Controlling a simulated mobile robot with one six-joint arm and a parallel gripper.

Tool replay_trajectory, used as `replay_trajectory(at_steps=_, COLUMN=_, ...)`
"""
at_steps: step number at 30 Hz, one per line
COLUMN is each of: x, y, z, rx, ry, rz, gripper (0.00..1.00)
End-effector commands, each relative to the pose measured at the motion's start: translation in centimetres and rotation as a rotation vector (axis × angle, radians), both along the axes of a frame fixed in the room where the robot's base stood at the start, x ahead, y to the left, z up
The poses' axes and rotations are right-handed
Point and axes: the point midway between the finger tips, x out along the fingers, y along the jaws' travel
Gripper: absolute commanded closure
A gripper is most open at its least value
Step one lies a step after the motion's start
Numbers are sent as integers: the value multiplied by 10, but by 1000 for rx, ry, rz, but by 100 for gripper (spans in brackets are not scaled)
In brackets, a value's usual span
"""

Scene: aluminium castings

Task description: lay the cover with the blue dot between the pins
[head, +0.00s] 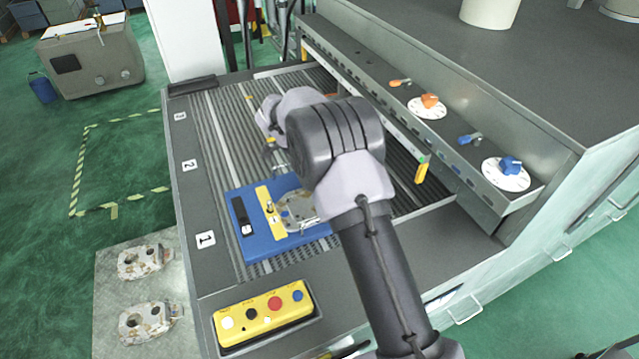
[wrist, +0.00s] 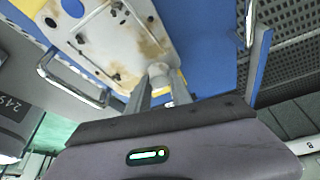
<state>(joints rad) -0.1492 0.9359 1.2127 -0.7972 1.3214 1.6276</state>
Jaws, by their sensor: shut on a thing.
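A pale, brown-stained cast cover (wrist: 118,42) is over the blue fixture plate (wrist: 208,45) in the wrist view. My gripper (wrist: 160,72) is shut on a small round boss at the cover's near edge. In the head view the cover (head: 297,210) lies flat-looking at or just above the blue plate (head: 262,243), beside a yellow strip (head: 266,200); my arm hides its right part and my gripper. I cannot tell if it touches the plate.
Two similar castings (head: 145,260) (head: 146,322) lie on a grey pallet (head: 108,285) at lower left. A yellow button box (head: 264,312) stands in front of the plate. A panel with orange and blue knobs (head: 505,172) borders the right. Ribbed bed (head: 230,120) behind is mostly clear.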

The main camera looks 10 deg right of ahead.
Motion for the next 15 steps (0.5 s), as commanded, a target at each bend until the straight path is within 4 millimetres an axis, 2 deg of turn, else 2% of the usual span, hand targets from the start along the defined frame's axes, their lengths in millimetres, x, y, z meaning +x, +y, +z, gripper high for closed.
replay_trajectory(at_steps=7, x=0, y=0, z=-3, rx=0, ry=-1, rz=0, gripper=100)
replay_trajectory(at_steps=8, x=0, y=0, z=-3, rx=0, ry=0, rz=0, gripper=70)
replay_trajectory(at_steps=9, x=0, y=0, z=-2, rx=0, ry=0, rz=0, gripper=62)
replay_trajectory(at_steps=11, x=0, y=0, z=-2, rx=0, ry=0, rz=0, gripper=52)
replay_trajectory(at_steps=15, x=0, y=0, z=-2, rx=0, ry=0, rz=0, gripper=52)
